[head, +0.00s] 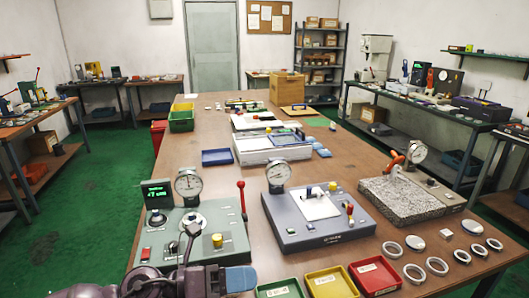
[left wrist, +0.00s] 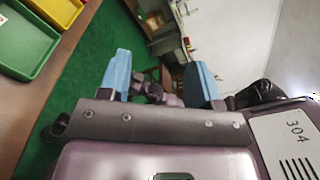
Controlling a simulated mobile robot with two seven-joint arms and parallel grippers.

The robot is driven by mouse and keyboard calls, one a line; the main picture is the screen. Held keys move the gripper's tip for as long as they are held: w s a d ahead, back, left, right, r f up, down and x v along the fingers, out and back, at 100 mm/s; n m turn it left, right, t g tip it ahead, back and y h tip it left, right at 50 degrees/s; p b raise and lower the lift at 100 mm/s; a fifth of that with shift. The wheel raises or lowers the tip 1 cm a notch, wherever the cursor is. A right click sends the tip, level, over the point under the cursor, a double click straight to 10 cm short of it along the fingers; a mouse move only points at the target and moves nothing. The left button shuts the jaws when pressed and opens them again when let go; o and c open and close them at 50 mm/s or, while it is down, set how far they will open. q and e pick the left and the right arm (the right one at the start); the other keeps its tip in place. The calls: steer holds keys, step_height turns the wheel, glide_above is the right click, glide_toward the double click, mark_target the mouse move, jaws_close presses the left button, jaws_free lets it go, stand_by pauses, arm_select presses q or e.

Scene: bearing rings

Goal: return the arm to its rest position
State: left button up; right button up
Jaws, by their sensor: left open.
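My left gripper (head: 238,279) comes in low from the left in the head view. A blue finger pad shows in front of the green-grey gauge fixture (head: 150,240), near the table's front edge. In the left wrist view my left gripper (left wrist: 160,82) has its two blue fingers well apart with nothing between them. Beyond the fingers are green floor and a pale wall. Most of my left arm is outside the head view. My right gripper is in neither view.
On the table (head: 350,150) are a blue-grey gauge fixture (head: 345,232), a granite plate (head: 397,200), and green (head: 280,289), yellow (head: 331,284) and red (head: 375,275) trays. Several metal rings (head: 414,273) lie at front right. A green bin (head: 181,124) stands farther back.

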arm_select(q)
steer(key=w+a+r+n+t+y, duration=0.1)
steer(key=a+n+t+y, duration=0.15)
steer(key=n+t, duration=0.5)
steer(key=w+a+r+n+t+y, duration=0.1)
steer(key=w+a+r+n+t, duration=0.1)
steer(key=a+n+t, duration=0.5)
steer(key=s+a+f+n+g+y, duration=0.1)
steer(key=a+f+n+y, duration=0.3)
steer(key=n+y, duration=0.3)
steer(key=s+a+f+n+y, duration=0.2)
steer(key=a+f+n+y, duration=0.15)
steer(key=n+y, duration=0.4)
steer(key=s+a+f+n+g, duration=0.3)
steer(key=s+f+n+g, duration=0.35)
steer(key=s, duration=0.45)
steer(key=s+a+f+n+g, duration=0.45)
steer(key=s+f+g, duration=0.3)
steer(key=s, duration=0.35)
steer(key=w+f+t, duration=0.7)
steer(key=f+t, duration=0.1)
steer(key=f, duration=0.2)
steer(key=shift+d+f+h, duration=0.3)
steer(key=shift+d+f, duration=0.05)
steer(key=shift+d, duration=0.05)
